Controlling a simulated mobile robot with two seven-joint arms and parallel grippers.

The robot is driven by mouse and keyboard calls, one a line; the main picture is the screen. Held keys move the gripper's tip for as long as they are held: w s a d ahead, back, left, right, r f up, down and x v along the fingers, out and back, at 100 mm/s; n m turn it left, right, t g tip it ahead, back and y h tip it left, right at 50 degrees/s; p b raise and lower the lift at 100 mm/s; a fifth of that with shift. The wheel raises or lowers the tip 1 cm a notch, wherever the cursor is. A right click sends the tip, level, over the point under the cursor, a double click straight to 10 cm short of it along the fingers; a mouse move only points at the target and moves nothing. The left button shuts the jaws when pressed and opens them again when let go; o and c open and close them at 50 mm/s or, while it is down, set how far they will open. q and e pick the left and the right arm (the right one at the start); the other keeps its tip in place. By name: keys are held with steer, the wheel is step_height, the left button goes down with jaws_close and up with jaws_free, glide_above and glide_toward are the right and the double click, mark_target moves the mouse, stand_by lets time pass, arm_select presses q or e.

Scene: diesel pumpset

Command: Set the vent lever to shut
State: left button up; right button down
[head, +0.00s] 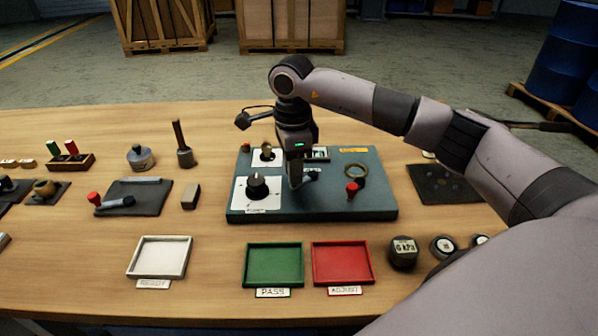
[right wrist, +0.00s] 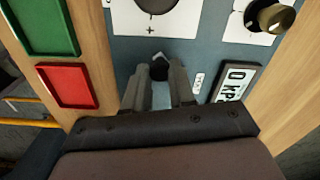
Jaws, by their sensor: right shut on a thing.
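My right gripper (head: 297,182) reaches down onto the middle of the teal panel (head: 330,207). In the right wrist view its two fingers (right wrist: 158,88) are closed around a small dark piece (right wrist: 159,68), which looks like the vent lever. The fingers hide much of it, so its exact setting cannot be told. Near the fingers in the head view, a small dark fitting (head: 312,174) shows on the panel. A small white label (right wrist: 197,83) lies beside the fingers in the right wrist view. My left gripper is not in view.
The panel also carries a black dial (head: 257,187), a red-topped knob (head: 351,189), a brass ring (head: 355,171) and a kPa display (right wrist: 234,82). White (head: 160,281), green (head: 247,266) and red (head: 316,266) trays stand in front. Several tools lie left.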

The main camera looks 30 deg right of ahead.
steer(key=shift+w+r+m, duration=0.1)
steer(key=shift+w+m, duration=0.45)
steer(key=shift+m, duration=0.5)
steer(key=shift+w+m, duration=0.55)
steer(key=shift+m, duration=0.5)
steer(key=c, duration=0.9)
jaws_free()
steer(key=shift+c, duration=0.2)
step_height(320, 180, up, 7)
steer(key=b, duration=0.1)
